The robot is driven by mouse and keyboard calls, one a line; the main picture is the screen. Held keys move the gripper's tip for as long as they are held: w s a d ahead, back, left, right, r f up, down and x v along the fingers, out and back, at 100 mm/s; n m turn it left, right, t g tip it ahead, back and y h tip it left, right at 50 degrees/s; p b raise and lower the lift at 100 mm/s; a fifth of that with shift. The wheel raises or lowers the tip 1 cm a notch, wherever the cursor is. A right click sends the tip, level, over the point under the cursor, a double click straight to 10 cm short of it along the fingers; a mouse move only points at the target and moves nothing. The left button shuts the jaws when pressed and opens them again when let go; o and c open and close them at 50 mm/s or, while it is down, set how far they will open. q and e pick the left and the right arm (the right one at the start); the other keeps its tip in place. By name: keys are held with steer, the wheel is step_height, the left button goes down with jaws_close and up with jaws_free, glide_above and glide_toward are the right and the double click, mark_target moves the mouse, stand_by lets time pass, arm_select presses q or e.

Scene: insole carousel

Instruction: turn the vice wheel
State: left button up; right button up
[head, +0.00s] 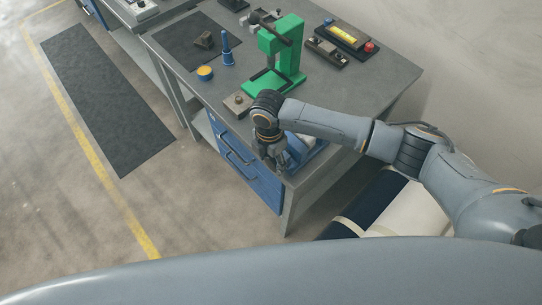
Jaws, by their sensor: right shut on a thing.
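A blue vice (294,150) sits at the near corner of the grey workbench, partly covered by my right arm. My right gripper (274,163) points down at the vice's left side, by the bench edge. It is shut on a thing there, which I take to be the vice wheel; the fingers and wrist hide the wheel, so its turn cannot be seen. My left gripper is not in view.
A green press (296,62) stands behind my right wrist on the workbench (385,75). A small block with a knob (238,103), a blue tool (227,50) and an orange-topped tin (205,73) are to the left. Blue drawers (249,170) are below.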

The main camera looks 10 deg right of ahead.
steer(key=shift+s+d+t+y+p, duration=0.15)
steer(key=shift+t+y+p, duration=0.25)
steer(key=shift+t, duration=0.2)
steer(key=shift+s+d+t+y+p, duration=0.15)
steer(key=shift+t+y+p, duration=0.1)
steer(key=shift+t+y, duration=0.3)
steer(key=shift+s+f+t+y, duration=0.1)
steer(key=shift+t+y, duration=0.55)
steer(key=shift+t, duration=0.3)
steer(key=o, duration=1.2)
steer(key=shift+c, duration=0.2)
steer(key=v, duration=1.2)
